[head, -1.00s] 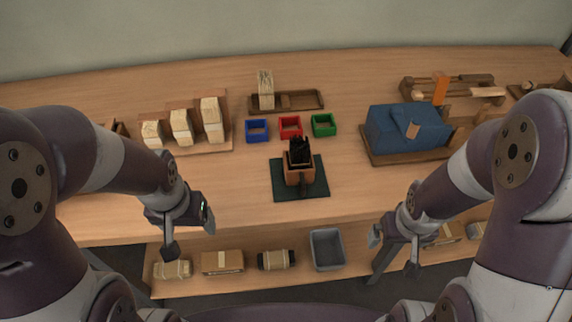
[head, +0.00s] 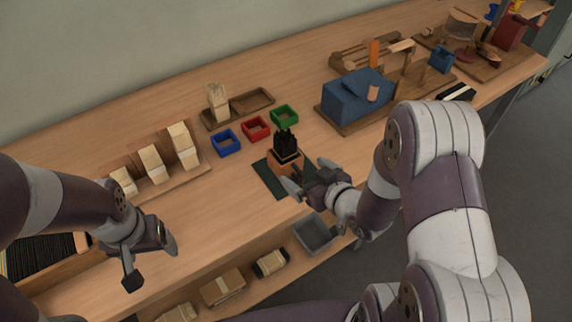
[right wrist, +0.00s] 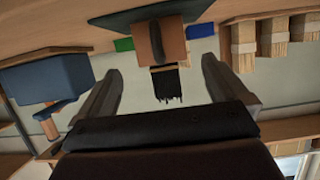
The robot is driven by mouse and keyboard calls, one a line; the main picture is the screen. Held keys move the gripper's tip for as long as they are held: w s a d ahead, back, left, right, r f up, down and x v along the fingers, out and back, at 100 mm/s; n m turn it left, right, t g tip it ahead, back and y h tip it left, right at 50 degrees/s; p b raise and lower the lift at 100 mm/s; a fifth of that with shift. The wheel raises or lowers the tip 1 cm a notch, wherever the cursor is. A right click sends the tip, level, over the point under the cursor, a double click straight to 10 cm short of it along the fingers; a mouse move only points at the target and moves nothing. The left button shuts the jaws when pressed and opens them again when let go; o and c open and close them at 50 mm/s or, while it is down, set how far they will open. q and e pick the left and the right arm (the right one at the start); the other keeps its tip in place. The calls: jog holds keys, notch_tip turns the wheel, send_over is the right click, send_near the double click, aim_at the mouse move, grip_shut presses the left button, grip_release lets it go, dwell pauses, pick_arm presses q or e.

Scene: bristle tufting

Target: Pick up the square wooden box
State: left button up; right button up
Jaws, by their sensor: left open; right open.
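The square wooden box (head: 283,163) is reddish-brown with black bristles (head: 286,141) standing up out of it. It rests on a dark green mat (head: 266,179) near the table's front edge. In the right wrist view the box (right wrist: 147,45) shows upside down, between and beyond the two fingers. My right gripper (head: 311,183) is open and empty, just right of the box and apart from it; it also shows in the right wrist view (right wrist: 158,80). My left gripper (head: 150,262) is open and empty, over the table's front edge at the left, away from the box.
Blue (head: 226,143), red (head: 256,128) and green (head: 285,116) trays stand behind the box. Bundled bristle blocks (head: 151,165) stand at the left. A blue block (head: 357,96) on a board stands at the right. A grey bin (head: 314,233) sits on the lower shelf.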

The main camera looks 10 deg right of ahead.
aim_at(293, 165)
jog(key=x, duration=0.8)
jog(key=shift+s+a+b, duration=0.1)
jog(key=shift+s+b, duration=0.05)
jog(key=shift+b, duration=0.2)
jog(key=shift+s, duration=0.1)
jog(key=shift+c, duration=1.2)
jog(key=c, duration=0.8)
